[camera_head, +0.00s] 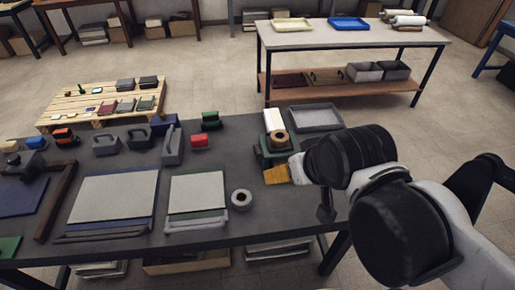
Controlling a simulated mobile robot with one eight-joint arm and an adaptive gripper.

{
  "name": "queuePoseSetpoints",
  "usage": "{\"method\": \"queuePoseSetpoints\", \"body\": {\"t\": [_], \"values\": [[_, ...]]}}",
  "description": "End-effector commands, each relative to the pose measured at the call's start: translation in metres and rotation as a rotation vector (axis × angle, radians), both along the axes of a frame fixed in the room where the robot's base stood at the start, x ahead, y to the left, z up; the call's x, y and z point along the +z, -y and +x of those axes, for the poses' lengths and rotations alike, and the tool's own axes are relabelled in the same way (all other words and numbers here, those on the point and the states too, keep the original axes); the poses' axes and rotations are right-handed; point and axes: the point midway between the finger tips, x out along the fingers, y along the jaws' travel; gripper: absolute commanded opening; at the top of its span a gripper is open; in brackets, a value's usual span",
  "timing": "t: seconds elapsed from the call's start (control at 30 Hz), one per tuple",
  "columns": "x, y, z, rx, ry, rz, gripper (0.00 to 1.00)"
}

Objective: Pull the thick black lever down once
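A green machine (264,157) with a pale roll and a yellow-orange plate (276,175) stands at the right end of the dark worktable, partly behind my arm. A dark upright part (325,204) with a wider foot shows just below my arm at the table's right edge. I cannot tell whether it is the thick black lever or part of my gripper. No other clear thick black lever shows. My arm reaches in from the lower right over this end of the table. Its black joints hide what lies behind them, and my gripper's fingers cannot be made out.
The dark worktable (135,244) holds pale boards (115,196), a white tape roll (241,199), a brown angled bar (58,198), grey handled blocks and a grey tray (316,118). A pallet (60,113) and a second table (350,37) stand behind, with open floor between.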

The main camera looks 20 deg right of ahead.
Motion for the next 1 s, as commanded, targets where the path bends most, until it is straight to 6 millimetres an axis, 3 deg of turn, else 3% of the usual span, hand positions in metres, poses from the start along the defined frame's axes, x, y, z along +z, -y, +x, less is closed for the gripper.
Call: {"method": "queuePoseSetpoints", "body": {"t": [0.03, 0.2, 0.27, 1.0], "values": [[0.0, 0.0, 0.0, 0.0, 0.0, 0.0, 0.66], [0.0, 0.0, 0.0, 0.0, 0.0, 0.0, 0.14], [0.0, 0.0, 0.0, 0.0, 0.0, 0.0, 0.0], [0.0, 0.0, 0.0, 0.0, 0.0, 0.0, 0.0]]}}
